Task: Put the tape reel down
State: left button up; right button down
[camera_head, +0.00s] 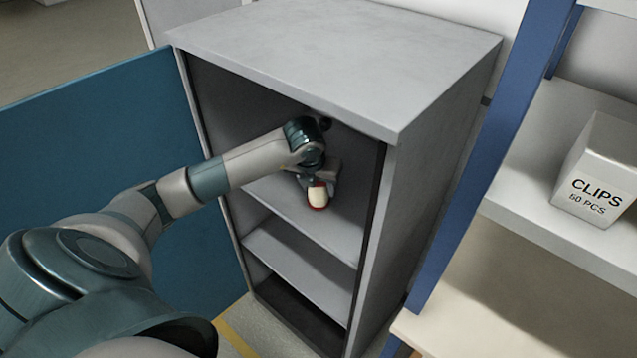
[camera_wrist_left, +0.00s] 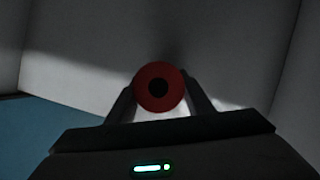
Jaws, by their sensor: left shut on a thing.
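The tape reel (camera_head: 318,196) shows in the head view as a small cream and red thing at the end of my left arm. In the left wrist view the reel (camera_wrist_left: 172,75) is a red disc with a dark centre, between the two fingers. My left gripper (camera_head: 318,183) is shut on it, inside the open grey cabinet (camera_head: 340,45), over its upper visible shelf (camera_head: 335,230). I cannot tell whether the reel touches the shelf. My right gripper is not in view.
The blue cabinet door (camera_head: 95,130) stands open on the left. Lower shelves (camera_head: 295,258) of the cabinet look empty. On the right, a blue-framed rack (camera_head: 490,150) holds a white box marked CLIPS (camera_head: 600,170). The cabinet's top and side walls are close around my left wrist.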

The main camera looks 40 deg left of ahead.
pick_arm(q)
jog(key=shift+f, duration=0.1)
jog(key=o, duration=1.1)
jog(key=shift+o, duration=0.2)
jog(key=shift+s+r+b, duration=0.2)
jog(key=shift+r+b, duration=0.1)
jog(key=shift+r, duration=0.25)
jog(key=b+v, duration=0.1)
jog(key=v, duration=0.4)
jog(key=shift+d+r+b, duration=0.1)
jog(key=shift+r+b, duration=0.2)
jog(key=shift+b, duration=0.1)
jog(key=shift+s+r, duration=0.3)
jog(key=shift+r, duration=0.15)
